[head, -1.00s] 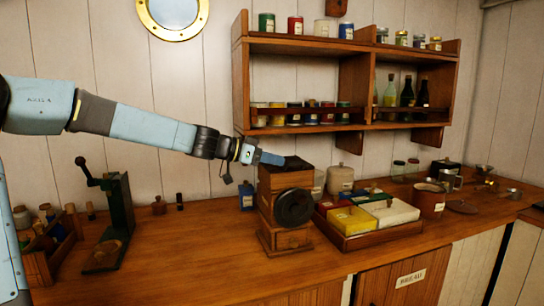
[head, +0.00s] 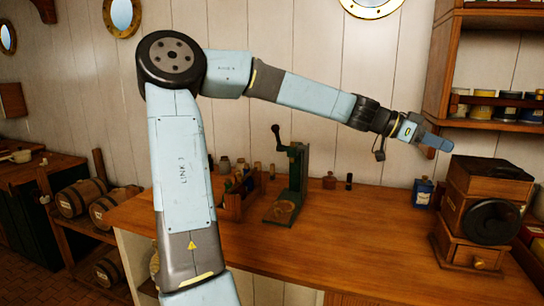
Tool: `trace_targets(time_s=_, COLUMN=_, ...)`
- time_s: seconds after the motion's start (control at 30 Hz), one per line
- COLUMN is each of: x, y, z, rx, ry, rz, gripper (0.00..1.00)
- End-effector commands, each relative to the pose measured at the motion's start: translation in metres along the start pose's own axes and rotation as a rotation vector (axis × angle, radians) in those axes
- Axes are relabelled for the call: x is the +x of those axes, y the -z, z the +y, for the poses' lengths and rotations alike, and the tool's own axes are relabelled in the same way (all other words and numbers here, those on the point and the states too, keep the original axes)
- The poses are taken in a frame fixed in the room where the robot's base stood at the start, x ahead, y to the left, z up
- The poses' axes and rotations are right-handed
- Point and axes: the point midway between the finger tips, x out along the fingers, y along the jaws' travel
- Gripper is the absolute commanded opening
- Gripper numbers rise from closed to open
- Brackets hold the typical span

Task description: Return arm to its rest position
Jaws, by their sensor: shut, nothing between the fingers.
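My gripper (head: 437,143) is at the end of my outstretched light-blue arm, at the right of the head view. Its fingers are shut and hold nothing. It hangs in the air in front of the plank wall, above the counter (head: 340,245). A dark wooden coffee grinder (head: 484,188) with a black wheel stands just below and to the right of the gripper. The gripper looks close to the grinder's upper left edge; I cannot tell the exact gap.
A blue labelled tin (head: 423,193) stands left of the grinder. A green hand-cranked device (head: 297,175) and a wooden bottle rack (head: 241,195) stand on the counter's left part. A wall shelf (head: 440,75) is at upper right. Barrels (head: 80,197) lie at left.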

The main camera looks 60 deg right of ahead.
Motion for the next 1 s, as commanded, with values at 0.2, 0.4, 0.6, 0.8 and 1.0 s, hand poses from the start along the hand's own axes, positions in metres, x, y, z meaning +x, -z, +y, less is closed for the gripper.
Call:
trace_targets(time_s=0.2, x=-0.006, y=-0.023, z=-0.01, rx=-0.04, ry=0.037, rz=-0.057, gripper=0.0)
trace_targets(time_s=0.4, x=-0.046, y=-0.104, z=-0.041, rx=-0.204, ry=0.185, rz=-0.254, gripper=0.0)
trace_targets(time_s=0.6, x=-0.122, y=-0.184, z=-0.06, rx=-0.416, ry=0.39, rz=-0.44, gripper=0.0)
trace_targets(time_s=0.8, x=-0.217, y=-0.244, z=-0.051, rx=-0.643, ry=0.627, rz=-0.576, gripper=0.0)
trace_targets(time_s=1.0, x=-0.316, y=-0.282, z=-0.014, rx=-0.873, ry=0.888, rz=-0.657, gripper=0.0)
